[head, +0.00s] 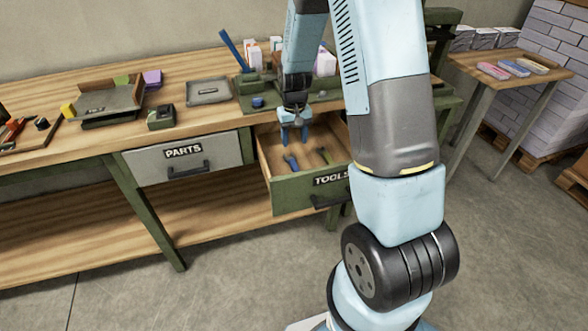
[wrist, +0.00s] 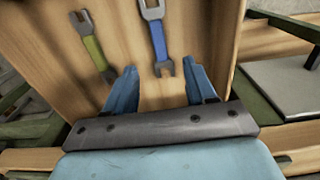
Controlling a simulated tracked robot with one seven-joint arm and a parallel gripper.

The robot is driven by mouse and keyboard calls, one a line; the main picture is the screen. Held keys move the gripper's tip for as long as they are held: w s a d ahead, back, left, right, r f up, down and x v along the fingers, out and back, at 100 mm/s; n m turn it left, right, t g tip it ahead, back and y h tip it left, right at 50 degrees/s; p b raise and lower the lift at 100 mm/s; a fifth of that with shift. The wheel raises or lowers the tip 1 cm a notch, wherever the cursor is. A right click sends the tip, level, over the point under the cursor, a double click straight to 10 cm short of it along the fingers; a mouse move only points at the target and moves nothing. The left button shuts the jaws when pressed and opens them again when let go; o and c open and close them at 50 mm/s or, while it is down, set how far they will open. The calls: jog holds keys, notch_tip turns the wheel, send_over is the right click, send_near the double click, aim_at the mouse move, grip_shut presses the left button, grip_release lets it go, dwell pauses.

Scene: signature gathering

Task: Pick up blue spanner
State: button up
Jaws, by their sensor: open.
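The blue spanner (wrist: 159,40) lies on the wooden floor of the open TOOLS drawer. In the head view the blue spanner (head: 291,162) is on the left side of the drawer. A green spanner (wrist: 93,45) lies apart from it, and it also shows in the head view (head: 324,156). My gripper (head: 293,136) points down over the drawer, fingers apart and empty. In the wrist view my gripper (wrist: 160,82) has one blue finger on each side of the blue spanner's near end. I cannot tell the exact height of the fingertips above it.
The TOOLS drawer (head: 318,197) is pulled out of the workbench, its walls close around my gripper. The PARTS drawer (head: 183,159) beside it is shut. A grey tray (head: 209,91) and other items stand on the bench top above.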

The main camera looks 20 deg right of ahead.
send_over(294, 165)
jog(key=f, duration=0.4)
jog(key=s+f, duration=0.1)
jog(key=f, duration=0.2)
jog(key=shift+a, duration=0.1)
jog(key=shift+w+f, duration=0.2)
jog(key=shift+f, duration=1.1)
jog(key=shift+w+f, duration=0.2)
jog(key=shift+f, duration=1.05)
grip_shut()
